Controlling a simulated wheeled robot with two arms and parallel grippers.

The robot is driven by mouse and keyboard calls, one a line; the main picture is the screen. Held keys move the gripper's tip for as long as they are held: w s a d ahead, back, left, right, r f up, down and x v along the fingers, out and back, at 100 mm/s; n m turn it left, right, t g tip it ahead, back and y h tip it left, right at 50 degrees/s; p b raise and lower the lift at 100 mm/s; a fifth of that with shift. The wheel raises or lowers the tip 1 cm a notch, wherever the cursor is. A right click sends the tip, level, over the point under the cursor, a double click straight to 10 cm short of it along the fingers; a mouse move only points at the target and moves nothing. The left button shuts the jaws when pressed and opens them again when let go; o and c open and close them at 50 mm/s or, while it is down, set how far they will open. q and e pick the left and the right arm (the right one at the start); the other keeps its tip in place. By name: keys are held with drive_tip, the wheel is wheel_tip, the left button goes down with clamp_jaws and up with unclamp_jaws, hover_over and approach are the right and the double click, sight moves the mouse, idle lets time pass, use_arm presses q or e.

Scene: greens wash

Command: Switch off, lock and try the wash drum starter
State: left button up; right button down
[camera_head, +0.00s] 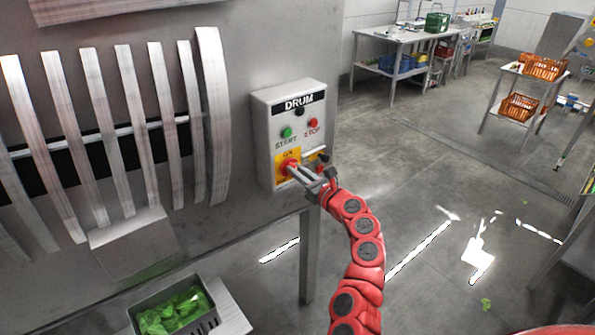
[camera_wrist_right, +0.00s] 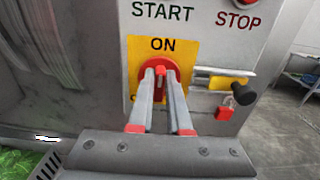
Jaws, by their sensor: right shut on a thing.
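The drum starter box (camera_head: 262,125) is a grey panel marked DRUM, with a green START button (camera_head: 286,132) and a red STOP button (camera_head: 313,123). Below them is a red rotary switch on a yellow plate (camera_wrist_right: 187,48) marked ON. The red handle (camera_wrist_right: 160,73) stands upright in the right wrist view. My right gripper (camera_head: 292,167) is shut on the handle, its fingers on either side of it. To the right of the switch are a hasp bar with a black knob (camera_wrist_right: 244,97) and a red padlock (camera_wrist_right: 225,108). My left gripper is not in view.
The wash drum with curved metal slats (camera_head: 130,130) stands left of the box. A grey crate of greens (camera_head: 214,318) sits below. A table (camera_head: 395,38) and a stand with orange baskets (camera_head: 545,68) are farther back. The floor between is mostly open.

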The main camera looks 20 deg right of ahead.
drive_tip(key=shift+n, duration=0.3)
drive_tip(key=shift+s+a+f+n+b, duration=0.1)
drive_tip(key=shift+a+f+n+b, duration=0.1)
drive_tip(key=shift+n+b, duration=2.6)
drive_tip(key=shift+s+a+f+n+b, duration=0.1)
drive_tip(key=shift+a+f+n+b, duration=0.05)
drive_tip(key=shift+n+b, duration=2.6)
drive_tip(key=shift+a+f+n+b, duration=0.15)
drive_tip(key=shift+f+n+b, duration=0.05)
drive_tip(key=shift+n+b, duration=2.6)
drive_tip(key=shift+n+p, duration=0.35)
drive_tip(key=shift+n, duration=0.1)
drive_tip(key=c, duration=0.9)
unclamp_jaws()
drive_tip(key=shift+o, duration=0.2)
